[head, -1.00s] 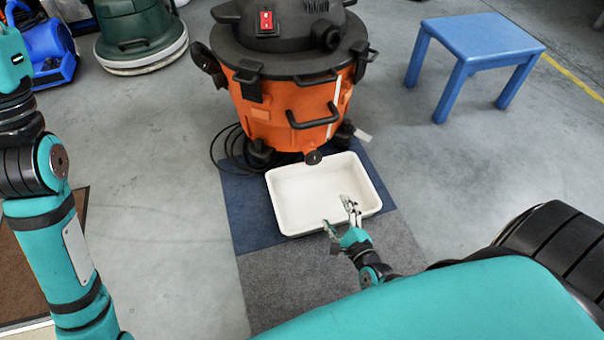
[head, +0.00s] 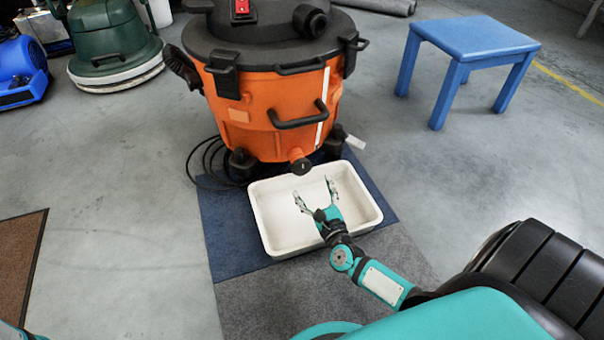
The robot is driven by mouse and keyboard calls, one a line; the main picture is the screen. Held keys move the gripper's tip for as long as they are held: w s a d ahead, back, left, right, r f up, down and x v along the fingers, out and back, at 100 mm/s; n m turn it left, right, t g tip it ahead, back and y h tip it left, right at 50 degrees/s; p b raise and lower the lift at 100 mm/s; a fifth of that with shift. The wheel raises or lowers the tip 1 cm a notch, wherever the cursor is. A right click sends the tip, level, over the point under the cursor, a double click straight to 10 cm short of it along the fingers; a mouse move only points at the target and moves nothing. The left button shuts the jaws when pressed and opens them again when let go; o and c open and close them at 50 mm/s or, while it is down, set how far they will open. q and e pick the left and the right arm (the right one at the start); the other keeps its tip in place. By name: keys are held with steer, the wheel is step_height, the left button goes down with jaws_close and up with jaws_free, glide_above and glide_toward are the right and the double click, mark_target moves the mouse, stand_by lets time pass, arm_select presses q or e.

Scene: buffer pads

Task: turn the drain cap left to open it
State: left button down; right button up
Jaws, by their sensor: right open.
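The drain cap (head: 301,166) is a small dark round knob at the low front of the orange vacuum drum (head: 255,125). It sits just above the back rim of a white tray (head: 262,222) on the floor. My right gripper (head: 314,190) is over the tray, below and slightly right of the cap in the picture. Its two fingers are spread apart, with nothing between them, and it does not touch the cap. My left gripper is not in view.
The tray rests on blue and grey mats (head: 228,245). A black cable (head: 203,165) lies left of the vacuum. A blue stool (head: 475,45) stands at the right, and a green floor machine (head: 112,40) at the back left.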

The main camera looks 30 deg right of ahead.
mark_target(303, 171)
steer(key=b+x, duration=0.3)
steer(key=x, duration=0.6)
steer(key=c, duration=1.2)
